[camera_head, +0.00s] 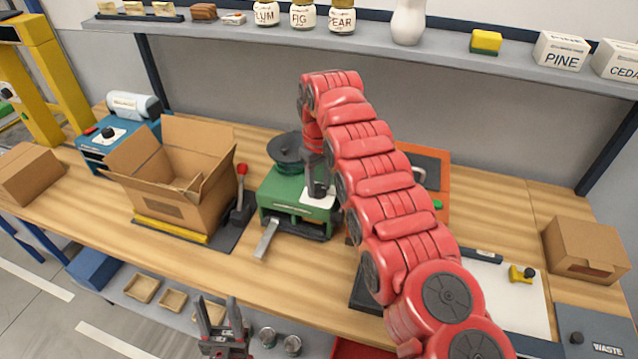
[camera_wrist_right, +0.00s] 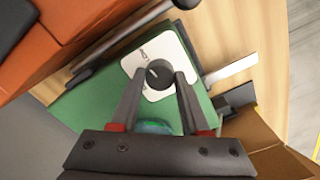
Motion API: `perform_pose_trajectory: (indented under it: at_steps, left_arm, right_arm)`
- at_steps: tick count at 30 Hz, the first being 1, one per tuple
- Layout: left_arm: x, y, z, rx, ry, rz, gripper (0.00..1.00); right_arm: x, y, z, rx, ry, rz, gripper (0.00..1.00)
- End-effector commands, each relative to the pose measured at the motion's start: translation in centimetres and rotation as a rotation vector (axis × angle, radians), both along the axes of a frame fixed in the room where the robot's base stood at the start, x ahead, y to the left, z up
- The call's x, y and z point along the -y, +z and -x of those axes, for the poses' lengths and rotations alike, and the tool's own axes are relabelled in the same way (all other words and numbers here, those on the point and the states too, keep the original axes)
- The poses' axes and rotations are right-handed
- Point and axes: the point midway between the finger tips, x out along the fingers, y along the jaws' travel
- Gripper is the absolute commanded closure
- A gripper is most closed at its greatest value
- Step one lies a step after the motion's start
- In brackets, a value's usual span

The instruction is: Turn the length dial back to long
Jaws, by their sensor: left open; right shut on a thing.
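The green machine (camera_head: 285,212) stands on the bench with a dark round top at its back left. Its white dial plate also shows in the wrist view (camera_wrist_right: 141,58), with small lettering that I cannot read. The black dial (camera_wrist_right: 159,75) has a short pale pointer mark toward its left side. My right gripper (camera_wrist_right: 159,78) reaches down from above and is shut on the dial, a finger on each side. In the head view the right gripper (camera_head: 318,190) partly hides the plate and dial. My left gripper (camera_head: 222,318) is open and empty, low in front of the bench.
An open cardboard box (camera_head: 165,208) stands left of the green machine, with a red-knobbed lever (camera_head: 241,185) between them. A blue machine (camera_head: 110,140) is further left. An orange machine (camera_head: 432,160) is behind my right arm. A shelf (camera_head: 215,33) runs above.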

Motion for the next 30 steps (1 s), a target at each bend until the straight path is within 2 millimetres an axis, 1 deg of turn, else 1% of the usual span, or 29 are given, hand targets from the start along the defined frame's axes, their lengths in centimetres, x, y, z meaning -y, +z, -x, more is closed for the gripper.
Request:
perform_pose_trajectory:
  at_steps: [3,4,8,17,20,23,26,30]
  left_arm:
    - [0.0,0.0,0.0,0.000,0.000,0.000,0.50]
    - [0.0,0.0,0.0,0.000,0.000,0.000,0.50]
    - [0.0,0.0,0.0,0.000,0.000,0.000,0.50]
    - [0.0,0.1,0.0,0.000,0.000,0.000,0.50]
    - [0.0,0.4,0.0,0.000,0.000,0.000,0.50]
    - [0.0,1.2,0.0,0.000,0.000,0.000,0.50]
    - [0.0,2.5,0.0,0.000,0.000,0.000,0.50]
    - [0.0,5.0,0.0,0.000,0.000,0.000,0.50]
  right_arm:
    - [0.0,0.2,-0.1,0.005,-0.001,-0.001,1.00]
    - [0.0,0.2,-0.1,0.005,-0.001,-0.001,0.49]
    - [0.0,0.1,-0.1,0.004,0.000,-0.001,0.26]
    - [0.0,0.1,0.0,0.002,0.000,0.000,0.24]
    - [0.0,0.5,0.0,0.002,0.001,0.000,0.24]
    - [0.0,1.4,-0.1,0.003,0.001,-0.001,0.24]
    - [0.0,2.9,0.0,0.003,0.001,-0.001,0.24]
    - [0.0,5.6,0.0,0.002,0.000,0.000,0.24]
